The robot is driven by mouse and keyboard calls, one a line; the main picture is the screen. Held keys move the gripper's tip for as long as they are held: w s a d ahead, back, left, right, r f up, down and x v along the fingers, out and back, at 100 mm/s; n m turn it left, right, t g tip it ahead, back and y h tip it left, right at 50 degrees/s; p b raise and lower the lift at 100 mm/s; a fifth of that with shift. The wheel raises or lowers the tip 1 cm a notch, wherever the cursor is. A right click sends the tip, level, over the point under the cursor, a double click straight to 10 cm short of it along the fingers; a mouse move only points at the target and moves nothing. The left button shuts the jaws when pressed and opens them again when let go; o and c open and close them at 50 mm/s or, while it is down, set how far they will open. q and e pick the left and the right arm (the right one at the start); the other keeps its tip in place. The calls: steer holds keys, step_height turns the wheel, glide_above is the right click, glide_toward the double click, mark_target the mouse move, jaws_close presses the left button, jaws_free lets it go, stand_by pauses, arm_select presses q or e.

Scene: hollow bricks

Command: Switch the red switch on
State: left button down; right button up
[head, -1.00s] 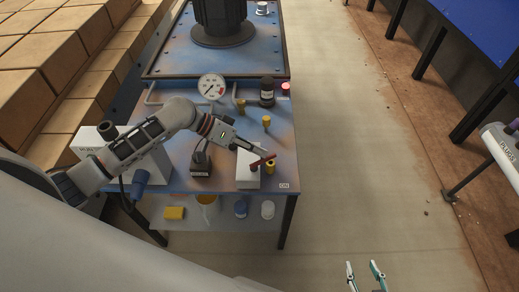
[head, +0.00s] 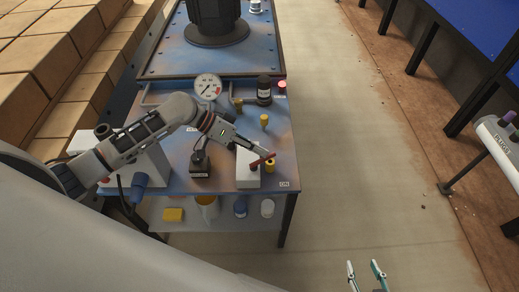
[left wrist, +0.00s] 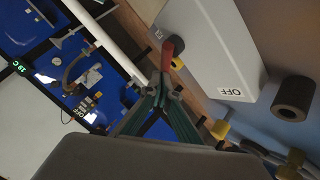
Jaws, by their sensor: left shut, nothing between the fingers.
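The red switch is a red lever (head: 263,159) on a pale box (head: 247,172) at the front right of the blue table. In the left wrist view the red lever (left wrist: 168,53) stands at the left edge of the grey box (left wrist: 205,40), whose face has an OFF label (left wrist: 231,92). My left gripper (head: 269,153) is shut and empty, its tips right at the lever; in the left wrist view its fingertips (left wrist: 162,80) are just below the lever. I cannot tell whether they touch. My right gripper (head: 365,270) is open and empty at the bottom edge.
A yellow-topped knob (head: 270,166) stands right beside the lever. A black device (head: 200,166), a gauge (head: 208,86) and a dark bottle (head: 264,90) also occupy the table (head: 225,125). A small label (head: 289,184) is at its front right corner.

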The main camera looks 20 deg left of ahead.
arm_select(q)
steer(key=shift+d+m+g, duration=0.15)
steer(key=shift+m+g, duration=0.15)
steer(key=shift+m, duration=0.1)
steer(key=shift+b, duration=0.3)
steer(key=shift+s+d+m+g, duration=0.25)
steer(key=shift+d+m+g, duration=0.15)
steer(key=shift+m+g, duration=0.15)
steer(key=shift+d, duration=0.1)
stand_by(0.7)
steer(key=shift+a, duration=0.2)
stand_by(0.6)
steer(key=shift+a, duration=0.65)
